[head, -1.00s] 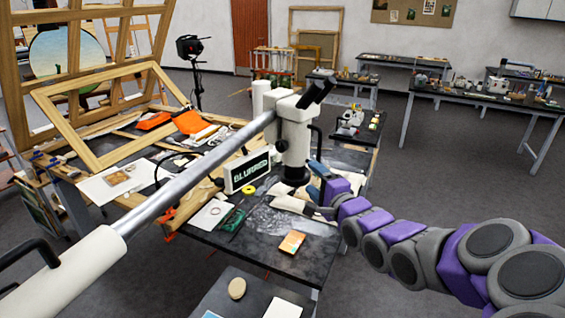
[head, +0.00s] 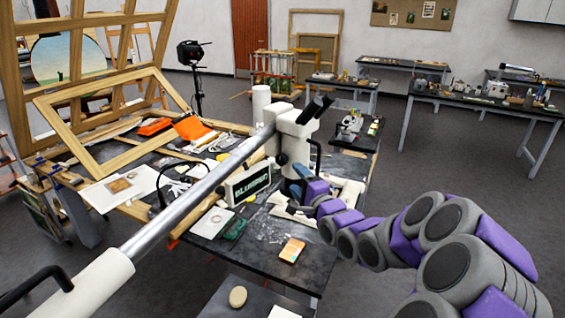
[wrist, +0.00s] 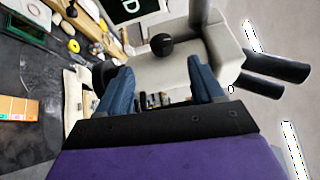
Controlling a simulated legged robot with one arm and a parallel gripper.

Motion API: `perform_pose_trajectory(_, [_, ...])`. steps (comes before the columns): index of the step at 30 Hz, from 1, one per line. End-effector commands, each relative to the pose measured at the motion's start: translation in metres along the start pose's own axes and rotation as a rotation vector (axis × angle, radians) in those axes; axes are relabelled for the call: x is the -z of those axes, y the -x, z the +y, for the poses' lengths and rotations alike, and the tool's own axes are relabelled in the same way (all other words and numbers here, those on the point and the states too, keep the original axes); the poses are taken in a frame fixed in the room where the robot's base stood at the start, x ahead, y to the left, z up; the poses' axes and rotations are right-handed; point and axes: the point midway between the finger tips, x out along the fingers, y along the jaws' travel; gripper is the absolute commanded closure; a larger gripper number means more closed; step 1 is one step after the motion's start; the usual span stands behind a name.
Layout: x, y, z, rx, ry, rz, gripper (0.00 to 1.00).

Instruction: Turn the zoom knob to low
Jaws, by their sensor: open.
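The white microscope (head: 297,128) on a boom arm stands over the dark bench, with black eyepieces at its top. In the wrist view its pale body (wrist: 165,72) lies ahead of me. A round black knob (wrist: 161,44) on that body shows between and beyond my fingertips, not touched. Another dark part shows partly hidden behind my left finger; I cannot tell which is the zoom knob or its setting. My gripper (wrist: 160,72) is open and empty, its blue fingers apart. In the head view it (head: 298,178) is against or very near the microscope's lower body.
The metal boom (head: 190,203) crosses the bench. Open floor is at the right.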

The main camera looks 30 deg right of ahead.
Motion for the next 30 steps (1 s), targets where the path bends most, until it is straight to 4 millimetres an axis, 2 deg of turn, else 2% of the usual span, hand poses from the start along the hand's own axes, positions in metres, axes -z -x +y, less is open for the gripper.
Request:
perform_pose_trajectory(9, [-0.001,-0.055,0.002,-0.004,0.000,-0.003,0.33])
perform_pose_trajectory(15, [0.000,-0.084,0.001,-0.001,-0.001,-0.002,0.33])
perform_pose_trajectory(21, [0.000,-0.098,0.000,0.000,-0.002,0.000,0.33])
perform_pose_trajectory(30, [0.000,-0.099,-0.001,0.001,-0.002,0.000,0.33])
